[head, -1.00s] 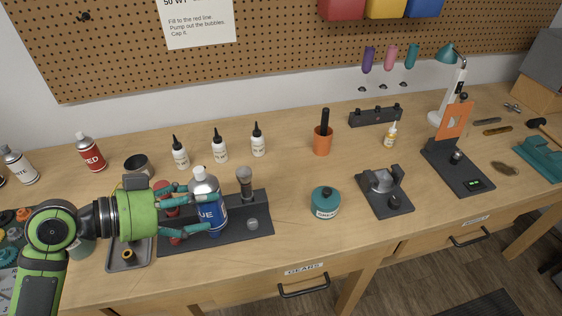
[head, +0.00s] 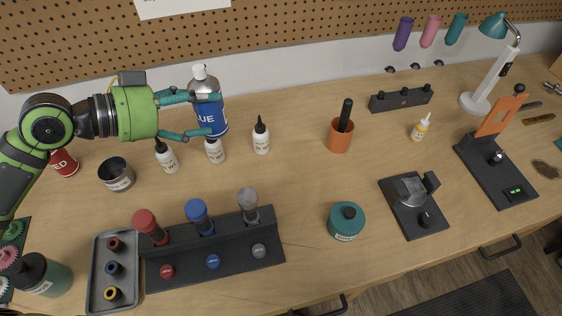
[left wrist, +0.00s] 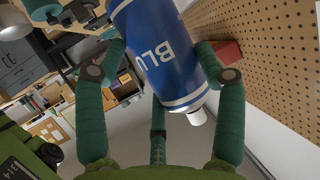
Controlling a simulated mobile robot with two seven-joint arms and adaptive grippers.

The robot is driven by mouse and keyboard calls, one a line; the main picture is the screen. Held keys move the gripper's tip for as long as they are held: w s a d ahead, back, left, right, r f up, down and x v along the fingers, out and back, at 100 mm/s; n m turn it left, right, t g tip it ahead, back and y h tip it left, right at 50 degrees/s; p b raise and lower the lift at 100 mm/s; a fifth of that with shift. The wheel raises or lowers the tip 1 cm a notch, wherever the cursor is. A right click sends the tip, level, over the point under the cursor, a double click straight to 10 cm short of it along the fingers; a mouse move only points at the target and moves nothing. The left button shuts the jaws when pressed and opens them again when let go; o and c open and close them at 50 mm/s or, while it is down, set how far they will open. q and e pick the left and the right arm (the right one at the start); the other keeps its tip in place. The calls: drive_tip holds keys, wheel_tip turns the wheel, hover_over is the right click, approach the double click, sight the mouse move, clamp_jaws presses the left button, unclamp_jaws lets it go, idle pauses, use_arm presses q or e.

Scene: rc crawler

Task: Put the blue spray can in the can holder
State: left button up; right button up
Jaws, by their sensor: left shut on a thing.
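The blue spray can (head: 208,118) has a blue label and a silver top with a white cap. My left gripper (head: 213,114) is shut around its side and holds it upright in front of the pegboard, behind the small white bottles. In the left wrist view the can (left wrist: 170,55) sits between the green fingers (left wrist: 172,78). A dark open round cup (head: 116,175) with a label stands at the left on the bench; it may be the can holder, but its label is too small to read. My right gripper is not in view.
White dropper bottles (head: 261,137) stand below and beside the held can. A red can (head: 64,162) is partly behind my arm. A black rack (head: 225,265) with several knobbed tools and a grey tray (head: 98,292) lie in front. An orange cup (head: 341,137) stands to the right.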

use_arm(q)
drive_tip(key=f+b, duration=0.1)
drive_tip(key=f, duration=0.5)
drive_tip(key=f+b, duration=0.1)
drive_tip(key=f, duration=0.5)
drive_tip(key=f+b, duration=0.2)
drive_tip(key=f, duration=0.4)
drive_tip(key=shift+s+d, duration=0.1)
drive_tip(key=shift+s, duration=0.25)
drive_tip(key=shift+f, duration=0.1)
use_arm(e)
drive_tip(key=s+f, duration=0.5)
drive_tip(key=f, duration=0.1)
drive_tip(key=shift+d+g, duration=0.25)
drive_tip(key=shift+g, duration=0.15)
use_arm(q)
drive_tip(key=shift+f, duration=0.1)
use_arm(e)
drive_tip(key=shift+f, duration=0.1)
use_arm(q)
drive_tip(key=shift+f, duration=0.1)
drive_tip(key=o, duration=1.3)
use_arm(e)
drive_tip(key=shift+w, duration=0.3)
